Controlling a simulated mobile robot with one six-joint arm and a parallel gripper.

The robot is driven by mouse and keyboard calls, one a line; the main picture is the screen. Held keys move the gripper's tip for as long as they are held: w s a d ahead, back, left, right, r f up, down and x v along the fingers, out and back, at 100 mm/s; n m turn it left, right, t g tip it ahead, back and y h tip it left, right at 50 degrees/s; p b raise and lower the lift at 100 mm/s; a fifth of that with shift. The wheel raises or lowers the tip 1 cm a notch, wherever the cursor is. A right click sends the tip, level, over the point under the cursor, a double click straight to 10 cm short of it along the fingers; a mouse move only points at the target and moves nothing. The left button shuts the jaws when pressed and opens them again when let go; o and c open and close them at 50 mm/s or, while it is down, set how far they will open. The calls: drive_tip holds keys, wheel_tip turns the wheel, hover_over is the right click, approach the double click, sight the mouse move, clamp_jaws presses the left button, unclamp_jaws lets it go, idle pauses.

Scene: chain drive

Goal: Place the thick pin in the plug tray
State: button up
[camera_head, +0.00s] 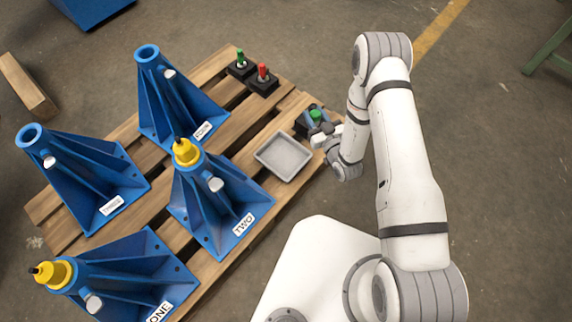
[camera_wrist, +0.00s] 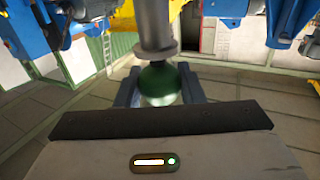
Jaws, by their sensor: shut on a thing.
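My gripper (camera_head: 315,118) is at the right edge of the pallet, just right of the grey tray. It is shut on a pin with a round green head (camera_head: 315,114). In the wrist view the green head (camera_wrist: 160,86) sits between the blue fingers (camera_wrist: 160,92), with a grey flange and thick grey shaft extending beyond it. The shallow grey tray (camera_head: 283,156) lies on the pallet and looks empty. A dark block shows beside the gripper; whether the pin still sits in it cannot be told.
A green pin (camera_head: 240,58) and a red pin (camera_head: 263,72) stand in black blocks at the pallet's back. Several blue stands, including stand TWO (camera_head: 215,205), fill the left. Yellow plugs (camera_head: 186,152) top two of them. Floor right of the arm is clear.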

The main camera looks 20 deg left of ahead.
drive_tip(key=shift+s+a+f+n+g+y+b, duration=0.4)
drive_tip(key=shift+s+f+b, duration=0.55)
drive_tip(key=shift+f, duration=1.9)
drive_tip(key=shift+s+a+f+n+g+y+b, duration=0.25)
drive_tip(key=shift+s+a+f+g+b, duration=0.65)
drive_tip(key=shift+f, duration=2)
drive_tip(key=shift+s+d+f+n+y+b, duration=0.1)
drive_tip(key=shift+s+f+n+y+b, duration=0.3)
drive_tip(key=shift+f+b, duration=1.75)
drive_tip(key=shift+s+f+p, duration=0.15)
drive_tip(key=shift+f+p, duration=0.55)
drive_tip(key=shift+f, duration=0.1)
drive_tip(key=shift+f, duration=0.15)
drive_tip(key=o, duration=1.2)
